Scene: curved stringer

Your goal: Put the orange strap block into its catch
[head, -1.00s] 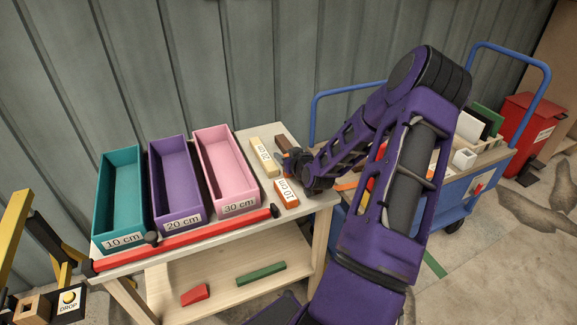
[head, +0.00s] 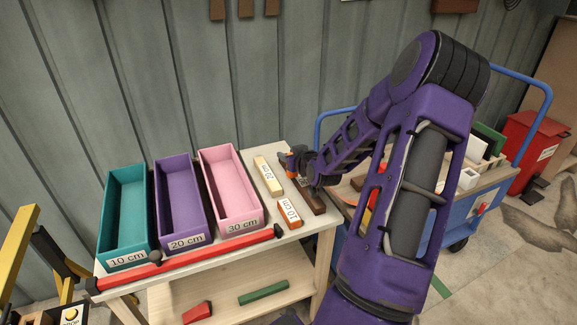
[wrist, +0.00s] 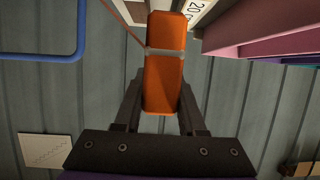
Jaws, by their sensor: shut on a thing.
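My gripper (wrist: 162,88) is shut on the orange strap block (wrist: 164,65), which has a pale grey band around its middle. The block lies lengthwise between the two dark fingers in the wrist view. In the head view my gripper (head: 298,160) holds the orange block (head: 288,160) above the back right part of the wooden table, beside a brown block (head: 313,200). My wrist partly hides the held block there. I cannot make out the catch in either view.
Teal (head: 126,205), purple (head: 181,195) and pink (head: 231,180) bins stand left on the table. A cream block (head: 268,176) and an orange 10 cm block (head: 289,213) lie right of them. A red bar (head: 200,256) runs along the front. A blue cart (head: 463,222) stands right.

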